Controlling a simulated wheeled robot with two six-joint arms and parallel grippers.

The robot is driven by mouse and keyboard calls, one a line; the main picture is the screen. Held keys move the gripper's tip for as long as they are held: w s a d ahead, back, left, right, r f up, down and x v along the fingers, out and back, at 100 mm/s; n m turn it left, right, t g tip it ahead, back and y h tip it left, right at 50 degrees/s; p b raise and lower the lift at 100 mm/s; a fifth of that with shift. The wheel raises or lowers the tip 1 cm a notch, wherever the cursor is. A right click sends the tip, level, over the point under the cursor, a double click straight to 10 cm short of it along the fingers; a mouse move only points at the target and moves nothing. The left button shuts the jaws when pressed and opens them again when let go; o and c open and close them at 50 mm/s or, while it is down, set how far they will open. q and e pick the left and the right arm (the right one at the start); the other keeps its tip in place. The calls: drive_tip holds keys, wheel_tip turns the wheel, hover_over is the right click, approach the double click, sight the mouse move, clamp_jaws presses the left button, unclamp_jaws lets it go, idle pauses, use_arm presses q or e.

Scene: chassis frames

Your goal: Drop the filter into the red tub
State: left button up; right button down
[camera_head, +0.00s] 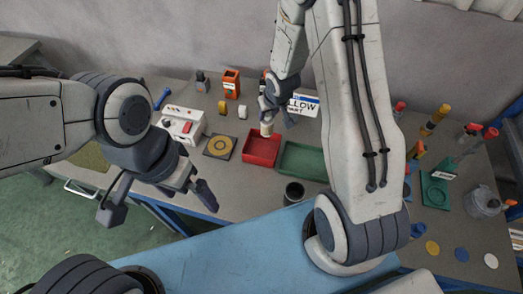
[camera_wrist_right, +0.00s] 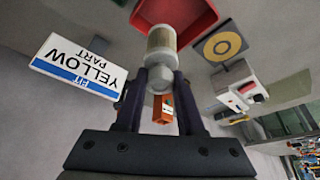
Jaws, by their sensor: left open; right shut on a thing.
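The filter is a beige cylinder with a grey end; it shows in the right wrist view (camera_wrist_right: 161,42) and, small, in the head view (camera_head: 266,129). My right gripper (camera_head: 268,112) is shut on it, with one dark finger on each side in the right wrist view (camera_wrist_right: 160,78). The red tub (camera_head: 262,151) stands on the bench; in the head view the filter overlaps its back edge. In the right wrist view the tub (camera_wrist_right: 190,35) is just beyond the filter. The height of the filter above the tub is hard to tell. My left gripper (camera_head: 158,202) is open and empty at the bench's front left.
A green tray (camera_head: 302,161) is right of the tub, and a pad with a yellow ring (camera_head: 220,146) is left. A dark cup (camera_head: 294,192) stands in front. A "yellow part" sign (camera_head: 304,104) and an orange block (camera_head: 231,84) are behind. My right arm hides part of the bench.

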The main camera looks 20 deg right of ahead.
wheel_tip(320, 180, down, 4)
drive_tip(key=b, duration=0.2)
drive_tip(key=shift+a+r+b, duration=0.1)
drive_tip(key=shift+r+b, duration=0.1)
drive_tip(key=shift+b, duration=0.15)
drive_tip(key=shift+s+r, duration=0.1)
drive_tip(key=shift+c, duration=2.2)
unclamp_jaws()
drive_tip(key=p+v, duration=0.5)
drive_tip(key=v, duration=0.5)
drive_tip(key=shift+r, duration=0.15)
drive_tip(key=shift+s, duration=0.15)
